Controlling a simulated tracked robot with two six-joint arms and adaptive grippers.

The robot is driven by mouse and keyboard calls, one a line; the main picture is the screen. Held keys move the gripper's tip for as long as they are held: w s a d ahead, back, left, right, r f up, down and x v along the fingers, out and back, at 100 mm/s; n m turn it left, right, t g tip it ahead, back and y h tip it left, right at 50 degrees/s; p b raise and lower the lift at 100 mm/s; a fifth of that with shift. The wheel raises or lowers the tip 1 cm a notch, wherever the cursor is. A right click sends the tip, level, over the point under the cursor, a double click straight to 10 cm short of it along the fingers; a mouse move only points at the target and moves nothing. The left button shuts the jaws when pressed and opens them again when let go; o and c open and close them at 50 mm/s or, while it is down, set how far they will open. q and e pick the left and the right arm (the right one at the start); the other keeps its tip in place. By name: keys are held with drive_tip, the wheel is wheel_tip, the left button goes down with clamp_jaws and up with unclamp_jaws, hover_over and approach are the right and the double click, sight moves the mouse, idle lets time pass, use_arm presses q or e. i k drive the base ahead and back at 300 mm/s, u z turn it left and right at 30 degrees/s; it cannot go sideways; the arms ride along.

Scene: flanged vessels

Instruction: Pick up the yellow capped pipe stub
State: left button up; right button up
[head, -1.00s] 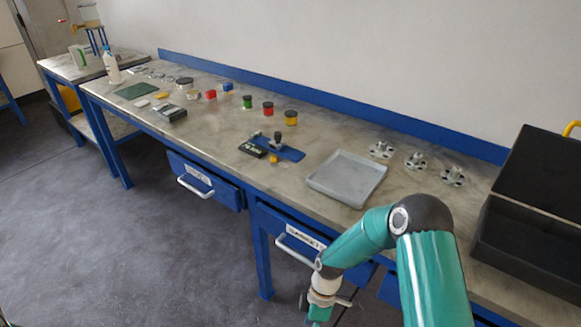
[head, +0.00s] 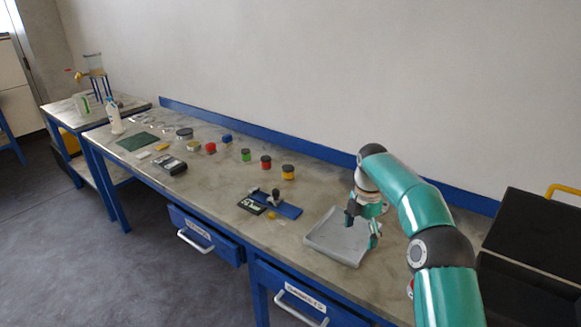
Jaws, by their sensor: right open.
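The yellow capped pipe stub (head: 288,173) stands upright on the bench, a short yellow cylinder with a dark cap. It is the rightmost of a row with a red stub (head: 266,162) and a green stub (head: 246,155). My right gripper (head: 362,228) is open over the grey tray (head: 325,243), to the right of and nearer than the yellow stub, apart from it. Nothing shows between its fingers. My left gripper is not in view.
A blue fixture (head: 283,208) with a black display lies in front of the yellow stub, with a small yellow piece (head: 271,215) beside it. A large black box (head: 530,235) stands at the right.

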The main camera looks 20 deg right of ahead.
sight(288, 169)
drive_tip(key=u, duration=0.05)
drive_tip(key=i, duration=1.9)
drive_tip(key=z, duration=0.25)
